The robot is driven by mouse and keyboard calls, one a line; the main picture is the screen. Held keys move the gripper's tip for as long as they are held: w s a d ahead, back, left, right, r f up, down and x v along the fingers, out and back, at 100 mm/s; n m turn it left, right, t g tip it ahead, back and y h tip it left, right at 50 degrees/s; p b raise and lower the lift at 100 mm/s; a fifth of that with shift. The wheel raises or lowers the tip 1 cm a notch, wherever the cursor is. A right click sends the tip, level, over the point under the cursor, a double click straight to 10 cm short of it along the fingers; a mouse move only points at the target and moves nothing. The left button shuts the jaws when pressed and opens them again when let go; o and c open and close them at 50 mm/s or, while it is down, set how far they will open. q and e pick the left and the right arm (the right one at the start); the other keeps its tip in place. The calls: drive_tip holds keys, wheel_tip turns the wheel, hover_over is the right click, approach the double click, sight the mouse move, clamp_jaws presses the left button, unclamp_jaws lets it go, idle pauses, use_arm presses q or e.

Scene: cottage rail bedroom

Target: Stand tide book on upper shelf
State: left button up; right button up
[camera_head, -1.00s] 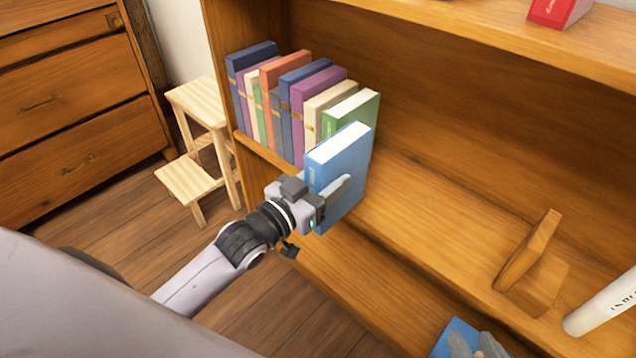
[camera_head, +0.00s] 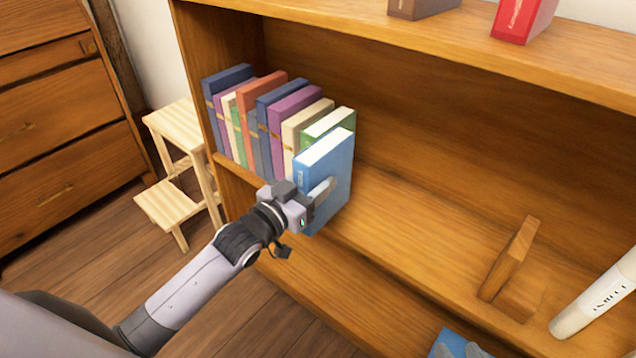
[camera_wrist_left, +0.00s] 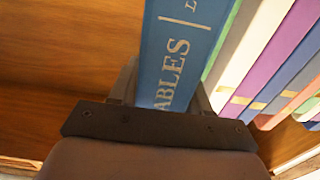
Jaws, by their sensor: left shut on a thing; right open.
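The blue tide book (camera_head: 330,180) is upright in my left gripper (camera_head: 318,197), which is shut on its spine side. It stands at the right end of the book row, in front of or beside the green book (camera_head: 332,124); I cannot tell if its bottom touches the shelf board (camera_head: 400,235). In the left wrist view, the book's spine (camera_wrist_left: 180,45) reads "ABLES" and runs up between the fingers, with the row close at its right.
The row of books (camera_head: 262,120) leans against the shelf's left side. A wooden bookend (camera_head: 512,265) and a white roll (camera_head: 595,300) sit at the right. A red book (camera_head: 522,18) is on the board above. A step stool (camera_head: 180,165) stands left. The middle of the shelf is clear.

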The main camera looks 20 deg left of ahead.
drive_tip(key=shift+w+d+r, duration=0.1)
drive_tip(key=shift+d, duration=0.15)
use_arm(q)
drive_tip(key=o, duration=1.3)
drive_tip(key=shift+o, duration=0.2)
drive_tip(key=shift+f, duration=0.3)
drive_tip(key=p+v, duration=0.5)
drive_tip(key=v, duration=0.9)
drive_tip(key=shift+r+p, duration=0.25)
drive_tip(key=shift+p, duration=0.05)
use_arm(e)
drive_tip(key=shift+h, duration=0.5)
drive_tip(key=r, duration=0.1)
drive_tip(key=d+r, duration=0.1)
drive_tip(key=r, duration=0.2)
drive_tip(key=shift+s+d, duration=0.2)
drive_tip(key=shift+s, duration=0.2)
